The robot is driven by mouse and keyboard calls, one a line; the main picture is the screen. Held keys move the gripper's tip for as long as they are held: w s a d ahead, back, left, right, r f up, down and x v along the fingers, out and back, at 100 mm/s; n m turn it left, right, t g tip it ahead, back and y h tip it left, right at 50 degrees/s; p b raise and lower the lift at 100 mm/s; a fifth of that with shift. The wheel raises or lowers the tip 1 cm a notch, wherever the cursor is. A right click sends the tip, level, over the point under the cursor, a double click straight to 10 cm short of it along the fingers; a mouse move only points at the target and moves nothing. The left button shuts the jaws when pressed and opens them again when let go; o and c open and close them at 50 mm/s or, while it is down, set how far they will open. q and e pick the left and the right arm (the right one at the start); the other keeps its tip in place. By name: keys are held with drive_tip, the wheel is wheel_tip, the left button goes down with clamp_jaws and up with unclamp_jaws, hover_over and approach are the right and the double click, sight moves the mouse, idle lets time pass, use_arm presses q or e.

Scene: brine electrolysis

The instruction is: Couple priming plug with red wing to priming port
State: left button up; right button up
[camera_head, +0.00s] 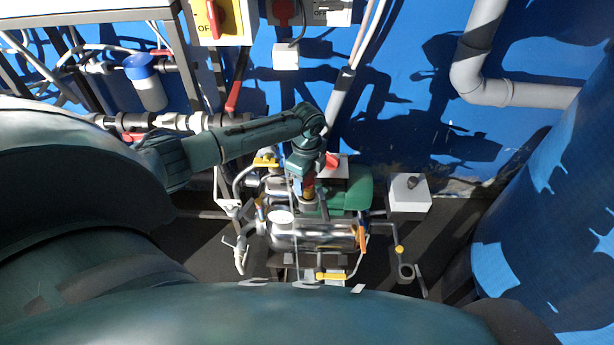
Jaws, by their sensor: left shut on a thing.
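My left arm reaches in from the left and bends down at its wrist, over the pump set. My left gripper (307,177) points down and is shut on the priming plug, whose red wing (309,188) shows just under the fingers. The plug is right over a round grey fitting (308,204) on top of the pump, which looks like the priming port. I cannot tell whether plug and port touch, as the gripper and plug hide the port's mouth. My right gripper is not in view.
The shiny steel pump body (310,234) and green motor (351,190) stand among thin pipes with yellow and orange handles. A white box (410,192) is to the right. A big blue tank (550,215) fills the right side. Grey pipework with red valve handles runs along the blue wall.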

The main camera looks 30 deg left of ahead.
use_arm(q)
drive_tip(key=shift+f+b, duration=0.3)
drive_tip(key=shift+f, duration=0.3)
drive_tip(key=shift+p, duration=0.3)
idle(0.4)
drive_tip(key=shift+f+b, duration=0.35)
drive_tip(key=shift+f, duration=0.25)
idle(0.9)
drive_tip(key=shift+f, duration=0.55)
idle(0.7)
idle(0.4)
drive_tip(key=o, duration=1.2)
